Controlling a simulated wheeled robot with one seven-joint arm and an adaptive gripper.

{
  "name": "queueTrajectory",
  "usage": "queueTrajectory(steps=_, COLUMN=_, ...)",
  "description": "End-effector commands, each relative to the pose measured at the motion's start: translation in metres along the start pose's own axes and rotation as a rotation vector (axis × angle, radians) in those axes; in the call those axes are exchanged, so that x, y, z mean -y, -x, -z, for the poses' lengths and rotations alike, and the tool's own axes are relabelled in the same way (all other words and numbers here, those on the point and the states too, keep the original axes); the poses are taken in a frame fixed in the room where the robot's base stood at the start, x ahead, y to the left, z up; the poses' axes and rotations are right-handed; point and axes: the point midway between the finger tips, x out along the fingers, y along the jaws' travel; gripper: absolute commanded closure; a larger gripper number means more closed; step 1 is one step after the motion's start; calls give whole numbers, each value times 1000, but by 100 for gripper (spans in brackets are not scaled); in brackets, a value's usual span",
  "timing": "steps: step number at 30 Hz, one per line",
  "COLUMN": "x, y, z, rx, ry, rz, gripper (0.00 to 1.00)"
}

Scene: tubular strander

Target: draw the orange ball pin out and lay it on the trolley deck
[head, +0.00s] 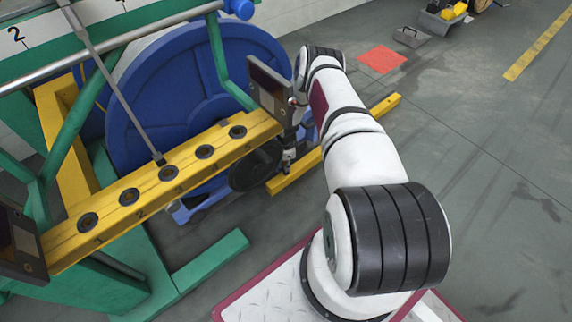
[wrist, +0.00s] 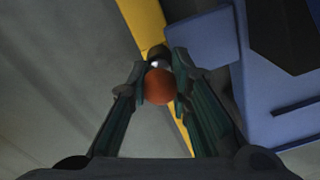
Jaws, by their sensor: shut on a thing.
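The orange ball (wrist: 158,87) of the pin sits between the two fingertips in the wrist view. My gripper (wrist: 157,80) is shut on it, one dark green finger on each side. A small pale metal part (wrist: 157,63) shows just beyond the ball, beside a yellow bar. I cannot tell how far the pin is in its hole. In the head view my gripper (head: 288,158) is low, by the right end of the yellow numbered beam, and the ball is not clear there. I cannot pick out the trolley deck for certain.
The yellow beam (head: 140,195) with several dark round holes crosses the left, before a large blue reel (head: 180,95) and green frame. A yellow floor bar (head: 335,148) lies beyond my gripper. A red floor patch (head: 382,59) lies farther back. The right floor is mostly clear.

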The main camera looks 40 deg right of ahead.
Motion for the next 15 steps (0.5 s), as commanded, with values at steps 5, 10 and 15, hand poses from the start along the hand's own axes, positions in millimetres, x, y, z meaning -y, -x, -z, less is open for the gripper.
queueTrajectory(steps=5, x=1, y=10, z=0, rx=0, ry=-1, rz=1, gripper=100)
queueTrajectory(steps=10, x=1, y=18, z=0, rx=0, ry=-1, rz=1, gripper=100)
queueTrajectory(steps=15, x=1, y=25, z=0, rx=0, ry=1, rz=1, gripper=100)
